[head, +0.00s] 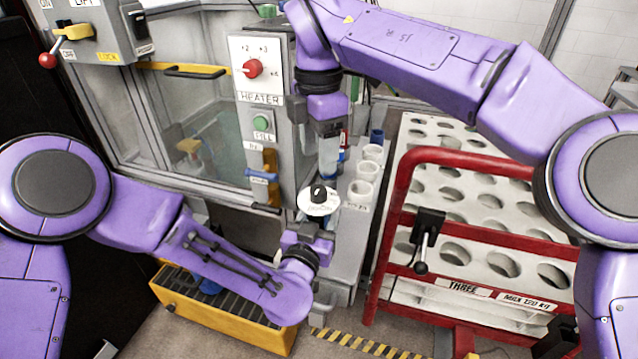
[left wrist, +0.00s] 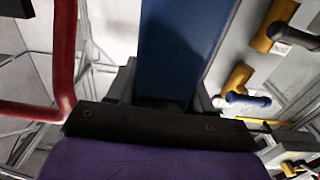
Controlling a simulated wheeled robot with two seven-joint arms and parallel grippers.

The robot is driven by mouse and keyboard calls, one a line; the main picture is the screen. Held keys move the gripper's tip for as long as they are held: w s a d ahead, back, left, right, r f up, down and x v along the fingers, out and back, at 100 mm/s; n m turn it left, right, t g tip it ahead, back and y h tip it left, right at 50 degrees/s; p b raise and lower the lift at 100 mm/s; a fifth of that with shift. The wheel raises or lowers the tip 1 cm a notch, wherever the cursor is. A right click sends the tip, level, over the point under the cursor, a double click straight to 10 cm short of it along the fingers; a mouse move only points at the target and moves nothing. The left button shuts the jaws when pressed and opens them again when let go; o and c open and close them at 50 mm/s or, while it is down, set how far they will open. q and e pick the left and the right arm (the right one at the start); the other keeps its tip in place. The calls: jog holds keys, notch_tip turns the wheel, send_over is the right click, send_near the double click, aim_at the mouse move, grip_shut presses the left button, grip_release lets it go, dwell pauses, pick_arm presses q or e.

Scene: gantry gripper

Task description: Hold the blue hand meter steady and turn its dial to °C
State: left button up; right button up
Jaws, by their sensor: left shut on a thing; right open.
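The blue hand meter (left wrist: 180,50) fills the upper middle of the left wrist view. My left gripper (left wrist: 170,105) is shut on it. In the head view my left gripper (head: 312,232) is just below the meter's round white dial face (head: 322,209), which carries a black knob (head: 318,193). The dial lettering is too small to read, so the knob's setting cannot be told. My right gripper (head: 327,172) is open and points down, just above the knob. Whether its fingertips touch the knob cannot be told. Most of the meter's body is hidden in the head view.
The heater panel (head: 262,72) with a red knob and green button stands behind left. White cups (head: 361,192) stand close right of the dial. A red-railed rack (head: 400,190) with round holes is at right. A yellow crate (head: 185,303) lies below my left arm.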

aim_at(319, 189)
notch_tip(319, 189, down, 8)
jog(key=shift+r, duration=0.2)
jog(key=c, duration=1.1)
